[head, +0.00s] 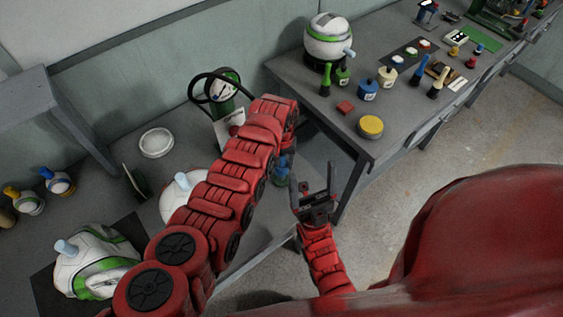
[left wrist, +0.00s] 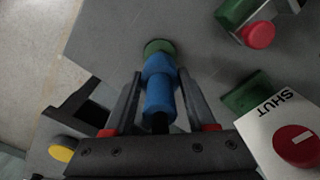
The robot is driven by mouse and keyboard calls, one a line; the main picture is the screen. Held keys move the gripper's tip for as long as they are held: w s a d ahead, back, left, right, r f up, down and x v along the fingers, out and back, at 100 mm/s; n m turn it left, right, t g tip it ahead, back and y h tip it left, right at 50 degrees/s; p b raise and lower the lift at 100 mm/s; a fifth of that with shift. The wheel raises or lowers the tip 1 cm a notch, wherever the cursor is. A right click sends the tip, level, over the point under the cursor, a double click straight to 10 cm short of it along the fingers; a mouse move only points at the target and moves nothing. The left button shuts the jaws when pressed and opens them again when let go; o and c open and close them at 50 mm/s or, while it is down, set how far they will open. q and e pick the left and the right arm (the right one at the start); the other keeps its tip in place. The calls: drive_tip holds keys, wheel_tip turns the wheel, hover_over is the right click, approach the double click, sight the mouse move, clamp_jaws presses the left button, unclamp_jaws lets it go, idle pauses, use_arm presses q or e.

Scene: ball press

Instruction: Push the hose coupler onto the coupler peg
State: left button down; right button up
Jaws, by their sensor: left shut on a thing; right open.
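The blue hose coupler (left wrist: 160,97) is between the fingers of my left gripper (left wrist: 161,84), which is shut on it. A green round piece (left wrist: 157,47) shows at the coupler's far end; it may be the coupler peg or its base, and I cannot tell whether they touch. In the head view the blue coupler (head: 282,167) shows beneath my left gripper (head: 288,150), near the lower bench's right edge, with green below it. My red left arm hides part of the bench. My right gripper (head: 312,180) is open and empty, just right of the coupler.
A white SHUT plate (left wrist: 281,119) with a red knob (left wrist: 297,146) stands close right in the wrist view. A gauge (head: 225,85) with a black hose is behind my left arm. The right bench (head: 340,135) carries a yellow-topped pot (head: 370,127) and several small items.

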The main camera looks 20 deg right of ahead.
sight(282, 157)
idle(0.9)
use_arm(q)
drive_tip(key=shift+f+b, duration=2.2)
drive_tip(key=shift+c, duration=0.7)
unclamp_jaws()
drive_tip(key=shift+r, duration=0.2)
wheel_tip(282, 157, up, 7)
drive_tip(key=shift+b, duration=1.15)
wheel_tip(282, 157, up, 9)
drive_tip(key=shift+r+p, duration=0.1)
drive_tip(key=shift+p, duration=0.6)
drive_tip(key=shift+r, duration=0.5)
